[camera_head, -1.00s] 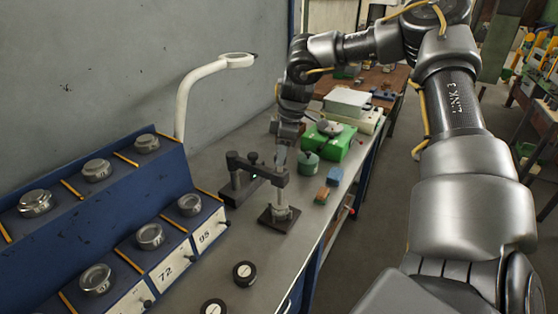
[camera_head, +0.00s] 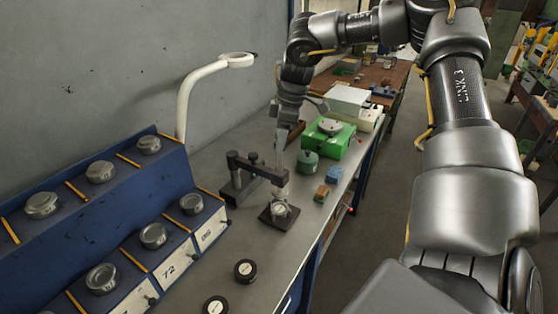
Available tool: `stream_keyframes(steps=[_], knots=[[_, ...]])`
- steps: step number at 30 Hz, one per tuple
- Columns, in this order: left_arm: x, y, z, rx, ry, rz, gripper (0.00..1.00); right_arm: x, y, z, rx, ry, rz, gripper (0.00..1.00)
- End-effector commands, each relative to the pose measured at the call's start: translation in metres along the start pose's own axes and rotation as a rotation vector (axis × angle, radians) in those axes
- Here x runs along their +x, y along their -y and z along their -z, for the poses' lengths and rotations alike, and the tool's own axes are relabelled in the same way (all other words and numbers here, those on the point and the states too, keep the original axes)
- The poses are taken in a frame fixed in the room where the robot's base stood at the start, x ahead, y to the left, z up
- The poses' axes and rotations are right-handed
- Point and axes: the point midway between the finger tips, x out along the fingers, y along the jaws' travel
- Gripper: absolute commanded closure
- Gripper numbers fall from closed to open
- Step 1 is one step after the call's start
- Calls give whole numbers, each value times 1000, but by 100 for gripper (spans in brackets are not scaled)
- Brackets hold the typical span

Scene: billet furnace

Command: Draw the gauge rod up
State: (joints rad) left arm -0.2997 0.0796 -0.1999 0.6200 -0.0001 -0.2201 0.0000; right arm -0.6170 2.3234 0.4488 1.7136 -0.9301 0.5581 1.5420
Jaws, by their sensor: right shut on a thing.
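The gauge stand (camera_head: 245,167) is a black bracket on the grey bench, with an arm reaching right over a dark square plate (camera_head: 268,218). The gauge rod (camera_head: 281,188) shows as a pale upright piece at the arm's end, above the plate. A round light-topped piece (camera_head: 280,210) sits on the plate. My right gripper (camera_head: 281,148) points down over the arm's end and is shut on the gauge rod's upper part. The fingers largely hide the grip. My left gripper is not in view.
A blue sloped rack (camera_head: 85,215) with several metal discs fills the left. A white lamp (camera_head: 190,95) stands behind. A green box (camera_head: 330,140), a green pot (camera_head: 307,162) and small blocks (camera_head: 327,185) lie right. Two black discs (camera_head: 245,271) sit in front.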

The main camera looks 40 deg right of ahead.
Motion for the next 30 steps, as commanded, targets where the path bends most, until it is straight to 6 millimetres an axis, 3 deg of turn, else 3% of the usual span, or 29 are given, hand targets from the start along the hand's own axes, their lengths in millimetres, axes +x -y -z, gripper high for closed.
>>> stream_keyframes(steps=[15, 16, 20, 30], knots=[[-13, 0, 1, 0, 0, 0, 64, -26, 0, 6, 0, -2, -2, 83], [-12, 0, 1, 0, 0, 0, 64, -25, 0, 5, 0, -2, -1, 64], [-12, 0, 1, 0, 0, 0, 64, -24, 0, 5, 0, -1, -1, 47], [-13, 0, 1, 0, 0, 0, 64, -25, 0, 5, 0, -1, 0, 45]])
